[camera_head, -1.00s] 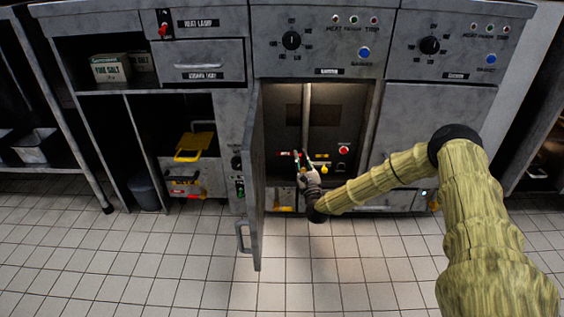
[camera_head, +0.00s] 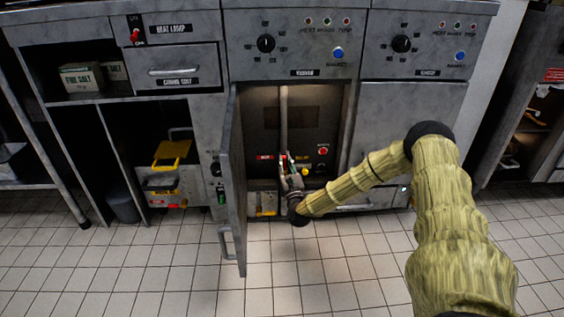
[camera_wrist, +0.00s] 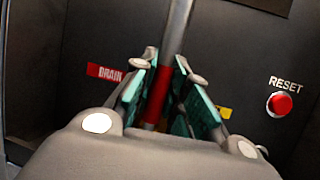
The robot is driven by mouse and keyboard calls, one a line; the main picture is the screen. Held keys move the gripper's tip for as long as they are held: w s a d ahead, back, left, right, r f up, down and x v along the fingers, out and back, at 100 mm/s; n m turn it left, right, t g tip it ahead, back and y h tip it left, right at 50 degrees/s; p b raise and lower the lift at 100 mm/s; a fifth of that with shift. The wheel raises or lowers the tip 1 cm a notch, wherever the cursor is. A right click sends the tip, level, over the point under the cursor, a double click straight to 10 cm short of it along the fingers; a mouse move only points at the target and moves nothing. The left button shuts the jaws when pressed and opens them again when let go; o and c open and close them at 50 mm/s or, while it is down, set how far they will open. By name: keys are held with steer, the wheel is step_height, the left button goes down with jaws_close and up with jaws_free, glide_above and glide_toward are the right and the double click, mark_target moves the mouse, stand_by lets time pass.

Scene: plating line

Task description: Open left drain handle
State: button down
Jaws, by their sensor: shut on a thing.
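The red drain handle (camera_wrist: 160,100) shows as a red cylinder between the teal pads of my gripper (camera_wrist: 168,88) in the wrist view. My gripper is shut on it, below a grey vertical pipe (camera_wrist: 178,32). A red DRAIN label (camera_wrist: 104,72) is on the back panel to the left. In the head view, my gripper (camera_head: 287,162) is inside the open cabinet at the foot of the pipe (camera_head: 284,108). There the handle is mostly hidden by my gripper, and its exact angle is hard to tell.
The cabinet door (camera_head: 233,185) stands open to the left of my forearm. Tiled floor (camera_head: 300,265) in front is clear.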

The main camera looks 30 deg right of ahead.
steer(key=shift+f, duration=0.15)
steer(key=c, duration=1.7)
jaws_free()
steer(key=shift+s+d, duration=0.1)
steer(key=shift+o, duration=0.2)
steer(key=v, duration=1.2)
